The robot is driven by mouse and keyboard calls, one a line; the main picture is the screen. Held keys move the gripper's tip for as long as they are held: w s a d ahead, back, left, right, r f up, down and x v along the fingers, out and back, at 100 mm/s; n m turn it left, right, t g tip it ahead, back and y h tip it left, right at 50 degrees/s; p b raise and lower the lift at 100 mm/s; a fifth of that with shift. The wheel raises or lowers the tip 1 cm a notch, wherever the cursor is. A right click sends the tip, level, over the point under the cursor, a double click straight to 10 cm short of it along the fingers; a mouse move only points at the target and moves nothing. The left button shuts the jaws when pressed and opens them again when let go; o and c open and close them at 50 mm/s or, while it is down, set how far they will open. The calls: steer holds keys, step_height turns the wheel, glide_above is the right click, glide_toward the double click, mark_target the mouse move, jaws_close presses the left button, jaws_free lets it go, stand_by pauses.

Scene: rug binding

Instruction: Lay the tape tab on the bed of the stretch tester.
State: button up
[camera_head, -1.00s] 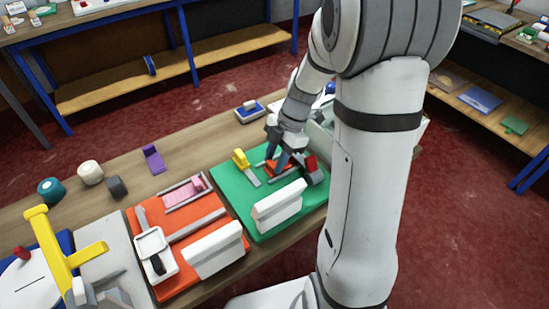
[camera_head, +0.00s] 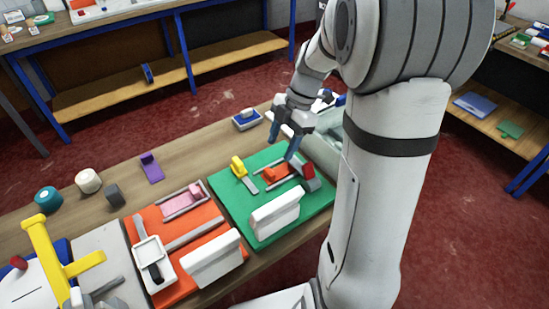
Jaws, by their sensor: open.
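A green-based device (camera_head: 237,211), which looks like the stretch tester, stands on the bench, with grey rails, a yellow upright, a dark red part and a white block. A small orange-red piece (camera_head: 277,173), probably the tape tab, lies on it beside the dark red part, by the grey rails. My gripper (camera_head: 283,142) is open and empty, with its blue fingers spread above and behind the orange-red piece. It appears clear of the piece. The exact contact under the piece is too small to tell.
An orange-based device (camera_head: 170,286) with a pink piece (camera_head: 182,200) stands to the left. A purple bracket (camera_head: 151,168), several rolls and a yellow-armed device (camera_head: 45,252) are further left. A blue-and-white item (camera_head: 247,119) sits behind.

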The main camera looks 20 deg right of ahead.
steer(key=s+a+r+m+t+h, duration=0.1)
steer(key=s+m, duration=0.3)
steer(key=m, duration=0.2)
steer(key=s+r+m+t+h, duration=0.1)
steer(key=s+r+m, duration=0.1)
steer(key=s+m, duration=0.3)
steer(key=s+a+r+m+t+h, duration=0.1)
steer(key=s+m, duration=0.3)
steer(key=m, duration=0.4)
steer(key=shift+s+a+r+h, duration=0.2)
steer(key=shift+a+r+h, duration=0.1)
steer(key=shift+h, duration=0.2)
steer(key=shift+s+f+m+t, duration=0.15)
steer(key=shift+s+m+t, duration=0.35)
steer(key=shift+m, duration=0.4)
steer(key=shift+s+a+f+m, duration=0.1)
steer(key=shift+s+a+m, duration=0.15)
steer(key=shift+m, duration=0.15)
